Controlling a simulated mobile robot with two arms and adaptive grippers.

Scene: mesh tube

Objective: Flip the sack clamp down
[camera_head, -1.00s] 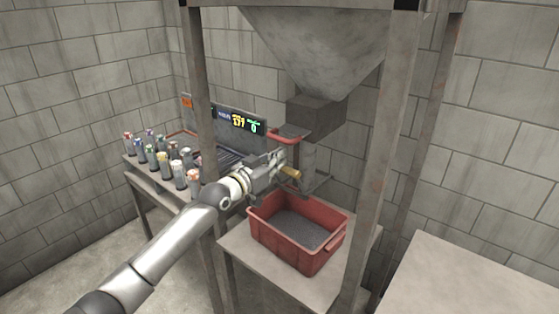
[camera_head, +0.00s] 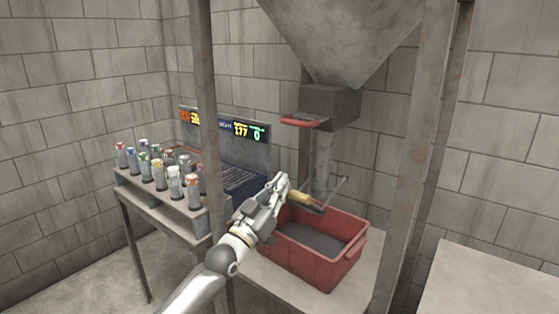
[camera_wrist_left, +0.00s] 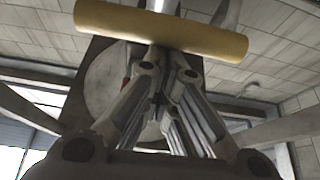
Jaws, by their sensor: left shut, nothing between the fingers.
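The sack clamp shows as a yellow handle (camera_head: 301,197) on a thin dark metal bar, low on the spout pipe (camera_head: 322,163) and just above the red bin. My left gripper (camera_head: 281,184) is at the left end of the handle in the head view, its fingers shut with nothing between them. In the left wrist view the yellow handle (camera_wrist_left: 165,30) lies crosswise just beyond the closed fingertips (camera_wrist_left: 160,55); whether they touch it I cannot tell. My right gripper is not in view.
The red bin (camera_head: 352,248) of dark grains stands on a table under the grey hopper (camera_head: 345,35). A red handle (camera_head: 303,121) sits on the spout block. Frame posts (camera_head: 402,170) flank the space. Several capped tubes (camera_head: 160,175) and a display panel (camera_head: 225,125) are at left.

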